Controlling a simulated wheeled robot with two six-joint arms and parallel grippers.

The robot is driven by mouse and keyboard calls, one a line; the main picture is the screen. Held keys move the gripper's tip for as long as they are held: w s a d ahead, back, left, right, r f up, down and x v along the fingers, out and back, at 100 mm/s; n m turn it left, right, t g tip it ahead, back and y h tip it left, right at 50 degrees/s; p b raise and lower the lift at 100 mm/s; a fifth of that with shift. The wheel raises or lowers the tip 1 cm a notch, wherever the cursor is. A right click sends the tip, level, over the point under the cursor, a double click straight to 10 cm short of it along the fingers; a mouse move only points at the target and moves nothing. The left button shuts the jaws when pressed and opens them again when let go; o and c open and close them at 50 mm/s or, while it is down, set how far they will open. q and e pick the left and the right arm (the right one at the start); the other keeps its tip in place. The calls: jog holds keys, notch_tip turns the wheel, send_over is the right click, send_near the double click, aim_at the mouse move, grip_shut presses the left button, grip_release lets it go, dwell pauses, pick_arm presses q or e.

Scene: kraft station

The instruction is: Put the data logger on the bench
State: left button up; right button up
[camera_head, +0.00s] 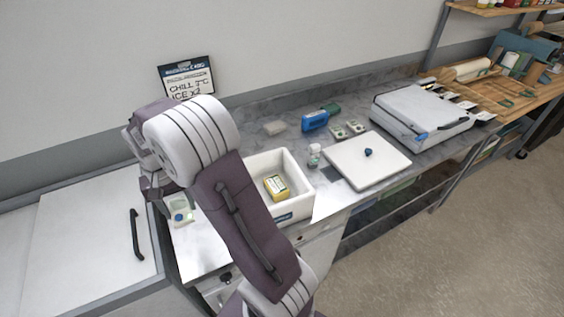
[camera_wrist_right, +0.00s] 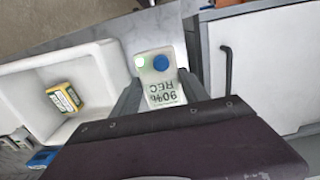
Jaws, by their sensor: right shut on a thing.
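In the head view the logger (camera_head: 179,211) shows below my right wrist, left of the white box, over the left end of the bench (camera_head: 196,258). I cannot tell whether it touches the bench top. My right arm hides part of the bench and box. My left gripper is not in view.
The open white box (camera_head: 294,168) holds a yellow pack (camera_head: 276,187). A white lid (camera_head: 366,162) with a blue knob, a small jar (camera_head: 314,154) and a blue pack (camera_head: 315,121) stand to the right. A white cabinet with a black handle (camera_head: 136,234) is at the left.

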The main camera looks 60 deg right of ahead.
jog(key=b, duration=0.3)
send_over(197, 242)
notch_tip(197, 242, down, 6)
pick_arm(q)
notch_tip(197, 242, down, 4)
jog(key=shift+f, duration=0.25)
pick_arm(e)
jog(key=shift+w+f, duration=0.1)
jog(key=shift+f, duration=0.05)
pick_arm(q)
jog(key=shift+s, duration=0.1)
pick_arm(e)
notch_tip(197, 242, down, 6)
jog(key=shift+f, duration=0.25)
jog(key=f, duration=0.2)
jog(key=shift+s+f, duration=0.2)
jog(key=shift+f, duration=0.15)
jog(key=shift+w+f, duration=0.1)
jog(key=shift+f, duration=0.2)
jog(key=shift+w+f, duration=0.1)
